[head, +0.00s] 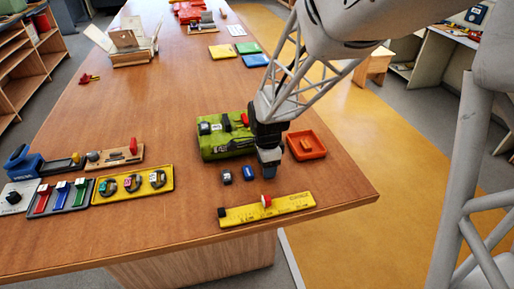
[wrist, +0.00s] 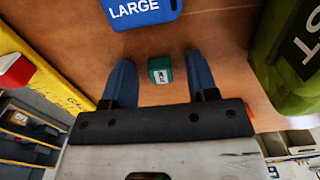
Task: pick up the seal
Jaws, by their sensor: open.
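A small teal block (wrist: 160,70) with a white marked label lies on the wooden table in the wrist view. It looks like the seal, though its label is too small to read. My gripper (wrist: 161,62) is open, with one blue finger on each side of the block and a gap on both sides. In the head view my gripper (head: 269,171) points down low over the table, in front of the green case, and hides the block. A blue piece marked LARGE (wrist: 141,10) lies just beyond the fingertips; it also shows left of my gripper in the head view (head: 249,173).
The green case (head: 226,135) stands close behind my gripper. A dark small piece (head: 227,177) lies to the left. A yellow rule (head: 240,213) with a red slider is in front. An orange tray (head: 318,153) is to the right. Bare table lies left of the case.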

